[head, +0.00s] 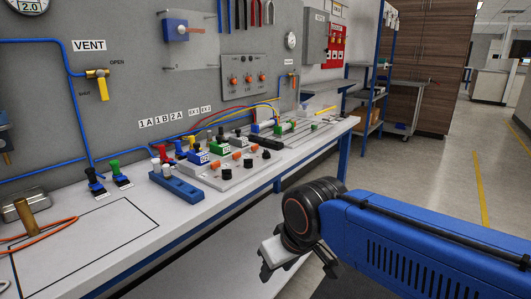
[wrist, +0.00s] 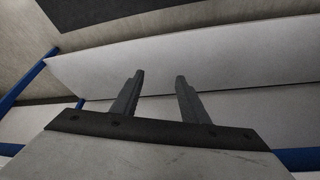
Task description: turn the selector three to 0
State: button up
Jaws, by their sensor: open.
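A grey wall panel (head: 257,90) carries a row of orange knobs with small marks under them, too small to read. The rightmost orange knob (head: 262,77) stands at the right end of that row. A sloped grey panel (head: 230,183) on the bench also carries orange parts and black knobs (head: 248,163). I cannot tell which of these is selector three, or its setting. My gripper (head: 278,270) is low in front of the bench, well away from both panels. In the wrist view my gripper (wrist: 160,77) is open and empty, its two fingers apart.
The white bench top (head: 80,215) holds a blue block (head: 176,185), several valves with coloured handles and loose cables. A yellow vent valve (head: 103,87) is on the wall. A blue shelf rack (head: 374,85) stands behind the bench. The floor to the right is clear.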

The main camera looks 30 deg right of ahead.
dwell(0.3)
notch_tip(320, 180, up, 34)
jog(key=m+g, duration=0.4)
jog(key=m, duration=0.9)
send_over(266, 154)
jog(key=d, duration=0.1)
jog(key=f, duration=1.7)
jog(key=shift+w+a, duration=0.1)
jog(key=shift+w, duration=0.2)
jog(key=shift+c, duration=0.6)
jog(key=c, duration=0.9)
